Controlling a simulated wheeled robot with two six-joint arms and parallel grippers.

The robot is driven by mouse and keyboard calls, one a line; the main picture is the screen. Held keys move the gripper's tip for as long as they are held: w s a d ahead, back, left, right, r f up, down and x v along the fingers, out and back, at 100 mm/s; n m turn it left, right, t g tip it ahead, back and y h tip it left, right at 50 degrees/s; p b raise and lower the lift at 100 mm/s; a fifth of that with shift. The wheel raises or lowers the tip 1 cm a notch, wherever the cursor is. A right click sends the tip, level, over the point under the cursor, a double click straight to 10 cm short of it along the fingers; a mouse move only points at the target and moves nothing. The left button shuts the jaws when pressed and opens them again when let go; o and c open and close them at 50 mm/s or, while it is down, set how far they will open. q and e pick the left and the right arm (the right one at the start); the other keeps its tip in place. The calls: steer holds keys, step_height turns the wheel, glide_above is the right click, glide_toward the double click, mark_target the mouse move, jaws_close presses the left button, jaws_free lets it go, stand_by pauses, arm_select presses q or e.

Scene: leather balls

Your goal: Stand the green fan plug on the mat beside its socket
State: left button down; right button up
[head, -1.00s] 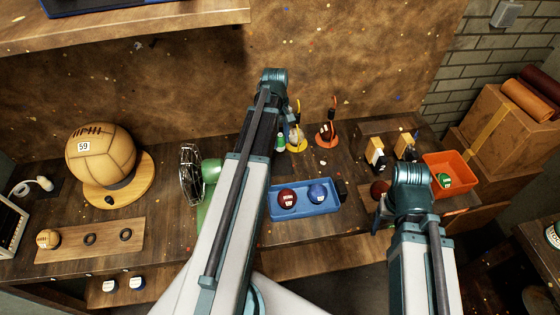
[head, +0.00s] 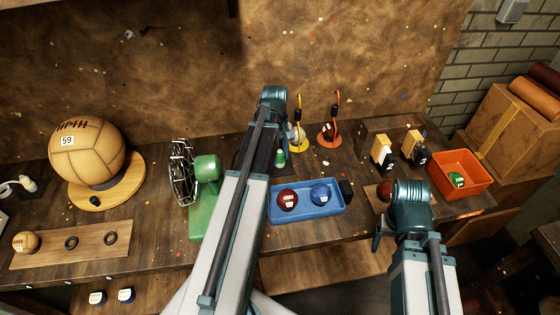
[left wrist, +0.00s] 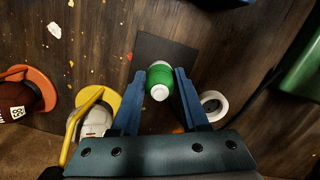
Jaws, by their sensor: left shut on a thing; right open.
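The green plug with white ends (left wrist: 160,78) is between the fingers of my left gripper (left wrist: 158,82), which is shut on it. The plug also shows in the head view (head: 281,158), just right of my left arm, which hides most of that gripper. A dark square mat (left wrist: 178,52) lies beneath and beyond the plug in the left wrist view; I cannot tell whether they touch. A white ring (left wrist: 213,104), possibly the socket, lies right of the fingers. The green fan (head: 203,195) stands left of my left arm. My right gripper (head: 383,228) is open, partly hidden by its wrist, near the table's front edge.
A blue tray (head: 332,210) with a red and a blue ball is right of my left arm. Yellow (head: 300,143) and orange (head: 330,139) hook stands are close behind the plug. An orange bin (head: 462,183) is at right. A large tan ball (head: 87,152) stands at left.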

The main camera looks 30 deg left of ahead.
arm_select(q)
steer(key=shift+f, duration=0.1)
steer(key=shift+f, duration=0.1)
steer(key=shift+f, duration=0.15)
steer(key=shift+c, duration=2)
jaws_free()
step_height(320, 180, up, 12)
steer(key=a+p, duration=0.1)
steer(key=p, duration=1.1)
steer(key=shift+w+a+r, duration=0.15)
steer(key=shift+w+r, duration=0.1)
steer(key=shift+w, duration=0.05)
